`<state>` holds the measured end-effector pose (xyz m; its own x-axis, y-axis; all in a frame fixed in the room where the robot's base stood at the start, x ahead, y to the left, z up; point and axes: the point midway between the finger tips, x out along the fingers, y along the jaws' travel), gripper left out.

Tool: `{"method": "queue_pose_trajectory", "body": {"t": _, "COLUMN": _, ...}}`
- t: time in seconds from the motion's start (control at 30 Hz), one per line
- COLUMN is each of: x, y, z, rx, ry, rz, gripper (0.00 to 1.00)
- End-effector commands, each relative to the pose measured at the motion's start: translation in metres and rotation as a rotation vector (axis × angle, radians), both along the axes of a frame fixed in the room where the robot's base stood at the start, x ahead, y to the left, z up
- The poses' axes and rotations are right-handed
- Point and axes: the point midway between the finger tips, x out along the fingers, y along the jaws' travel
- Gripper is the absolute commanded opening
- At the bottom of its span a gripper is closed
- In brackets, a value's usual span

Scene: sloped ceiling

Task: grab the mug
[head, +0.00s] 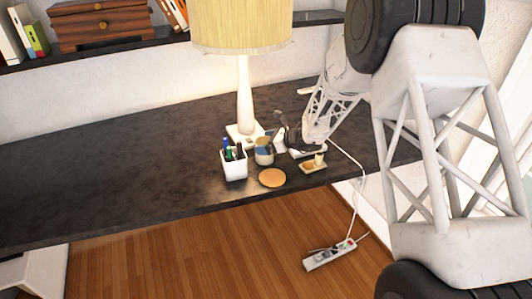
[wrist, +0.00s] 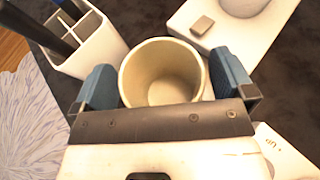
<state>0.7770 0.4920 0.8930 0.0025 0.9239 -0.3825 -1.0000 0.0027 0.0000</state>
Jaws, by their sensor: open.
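The mug (wrist: 163,72) is cream inside and seen from above in the wrist view. It stands between the two blue finger pads of my gripper (wrist: 166,88), with one pad at its left and one at its right. The gripper is open, and I cannot tell whether either pad touches the mug. In the head view the mug (head: 264,157) is small, on the dark desk by the lamp foot, with my gripper (head: 268,146) at it. The lower part of the mug and any handle are hidden in the wrist view.
A white pen holder (head: 233,167) stands close on the left. A lamp (head: 244,95) rises just behind. A round tan disc (head: 272,178) lies in front, near the edge of the desk (head: 120,160). A small item on a tan base (head: 313,164) is at right. The desk's left is clear.

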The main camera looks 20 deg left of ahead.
Motion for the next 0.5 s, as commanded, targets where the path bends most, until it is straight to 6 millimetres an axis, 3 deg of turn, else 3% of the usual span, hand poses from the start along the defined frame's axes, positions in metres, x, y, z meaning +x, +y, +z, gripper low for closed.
{"method": "queue_pose_trajectory", "body": {"t": 0.2, "x": 0.0000, "y": -0.0001, "z": -0.0001, "rx": 0.000, "ry": 0.000, "rz": 0.000, "gripper": 0.97}}
{"method": "queue_pose_trajectory", "body": {"t": 0.5, "x": -0.0002, "y": -0.0002, "z": -0.0004, "rx": 0.000, "ry": 0.000, "rz": 0.000, "gripper": 0.51}}
